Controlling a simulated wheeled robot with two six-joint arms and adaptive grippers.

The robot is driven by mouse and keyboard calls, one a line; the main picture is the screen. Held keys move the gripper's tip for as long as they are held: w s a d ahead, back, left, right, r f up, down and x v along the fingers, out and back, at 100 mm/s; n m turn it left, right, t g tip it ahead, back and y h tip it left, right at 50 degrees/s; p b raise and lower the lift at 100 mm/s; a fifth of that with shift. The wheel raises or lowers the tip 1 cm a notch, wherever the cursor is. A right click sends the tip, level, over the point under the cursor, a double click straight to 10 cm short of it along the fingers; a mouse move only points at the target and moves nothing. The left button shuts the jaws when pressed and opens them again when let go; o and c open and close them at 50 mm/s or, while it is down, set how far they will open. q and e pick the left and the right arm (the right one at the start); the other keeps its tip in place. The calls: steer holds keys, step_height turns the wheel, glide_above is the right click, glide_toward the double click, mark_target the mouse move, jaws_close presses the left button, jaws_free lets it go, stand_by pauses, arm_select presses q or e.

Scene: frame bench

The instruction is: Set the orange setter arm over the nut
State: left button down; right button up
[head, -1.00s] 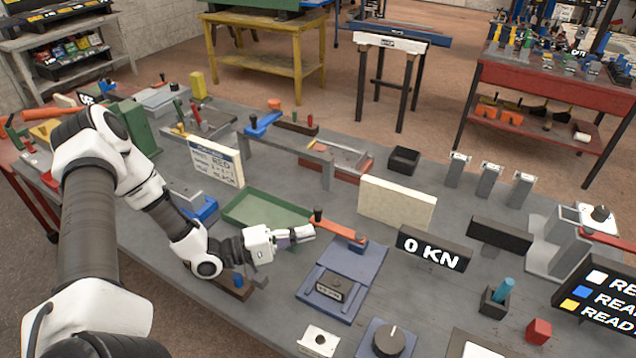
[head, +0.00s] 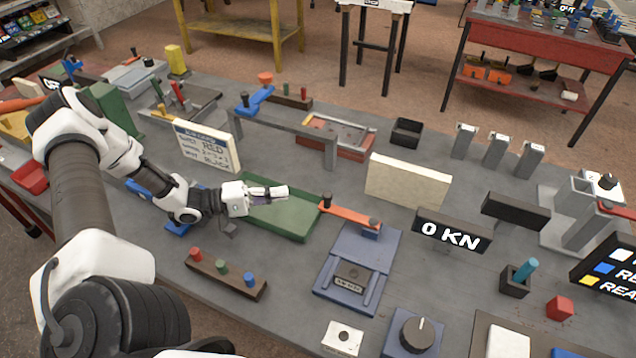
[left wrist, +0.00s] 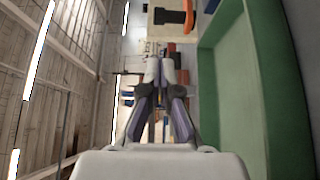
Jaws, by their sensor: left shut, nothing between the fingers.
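The orange setter arm (head: 350,215) has a black knob at its left end. Its right end sits on a post at the back of the blue fixture (head: 335,290). The arm points left, toward the green tray. A dark labelled block (head: 352,277) sits on the fixture, clear of the arm; I cannot make out a nut. My left gripper (head: 284,191) is shut and empty above the green tray (head: 290,222), left of the knob and apart from it. My right gripper is not in view.
A cream panel (head: 407,182) and a "0 KN" display (head: 452,231) stand right of the arm. A peg block (head: 228,276) and a dial box (head: 414,334) are nearer me. A grey raised bar (head: 280,132) stands behind the tray.

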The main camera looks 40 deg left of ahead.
arm_select(q)
steer(key=b+x, duration=0.2)
steer(key=x, duration=0.7)
steer(key=shift+s+d+b, duration=0.1)
steer(key=shift+d+b, duration=0.1)
steer(key=shift+b, duration=0.1)
steer(key=shift+d, duration=0.1)
steer(key=shift+d+r, duration=0.1)
steer(key=shift+w, duration=0.25)
